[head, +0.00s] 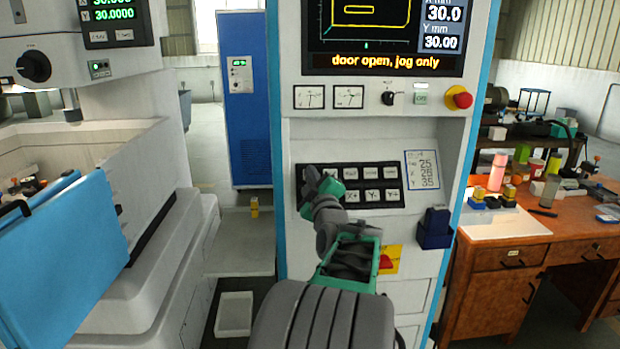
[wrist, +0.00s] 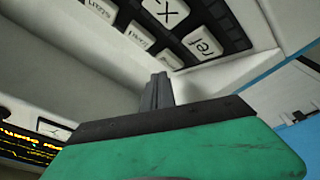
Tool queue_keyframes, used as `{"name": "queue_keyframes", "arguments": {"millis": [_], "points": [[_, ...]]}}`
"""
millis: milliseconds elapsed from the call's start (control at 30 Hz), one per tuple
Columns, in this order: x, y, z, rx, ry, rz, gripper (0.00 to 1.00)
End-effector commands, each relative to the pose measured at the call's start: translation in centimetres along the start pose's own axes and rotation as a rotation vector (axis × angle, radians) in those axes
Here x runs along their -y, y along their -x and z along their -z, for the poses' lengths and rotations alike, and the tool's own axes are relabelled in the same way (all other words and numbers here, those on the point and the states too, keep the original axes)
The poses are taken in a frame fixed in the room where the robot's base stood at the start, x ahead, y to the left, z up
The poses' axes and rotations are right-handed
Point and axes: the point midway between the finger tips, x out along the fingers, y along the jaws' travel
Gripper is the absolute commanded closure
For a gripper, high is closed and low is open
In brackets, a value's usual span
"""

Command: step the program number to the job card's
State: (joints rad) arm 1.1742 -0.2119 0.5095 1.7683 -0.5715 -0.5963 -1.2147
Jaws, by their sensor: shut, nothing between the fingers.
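The console's black key panel (head: 352,186) has two rows of pale keys and sits below the screen. It also shows in the wrist view (wrist: 225,25), tilted, with keys reading "X-" and "ref". The job card (head: 423,176) is a white card with a blue border right of the keys, with 25, 25 and 35 legible. The screen (head: 385,35) reads "door open, jog only"; no program number is legible. My gripper (head: 318,187) is shut and empty at the left end of the key panel, hiding its leftmost keys. Its fingers (wrist: 157,92) are together; contact with a key cannot be told.
A red emergency stop (head: 460,98) and a rotary switch (head: 389,98) sit above the keys. A dark blue holder (head: 435,228) juts out below the card. The blue machine door (head: 65,255) stands left. A cluttered wooden desk (head: 510,258) is right.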

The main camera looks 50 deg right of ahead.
Motion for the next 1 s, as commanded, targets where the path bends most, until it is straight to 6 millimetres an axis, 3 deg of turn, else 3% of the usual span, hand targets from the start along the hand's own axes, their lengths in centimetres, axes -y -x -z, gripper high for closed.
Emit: {"name": "queue_keyframes", "arguments": {"millis": [333, 800, 1000], "points": [[-0.1, 0.3, 0.1, 0.001, 0.000, 0.001, 1.00], [-2.3, 3.4, 2.3, 0.001, 0.001, 0.000, 1.00], [-2.5, 3.6, 2.5, 0.002, -0.001, 0.001, 1.00]]}}
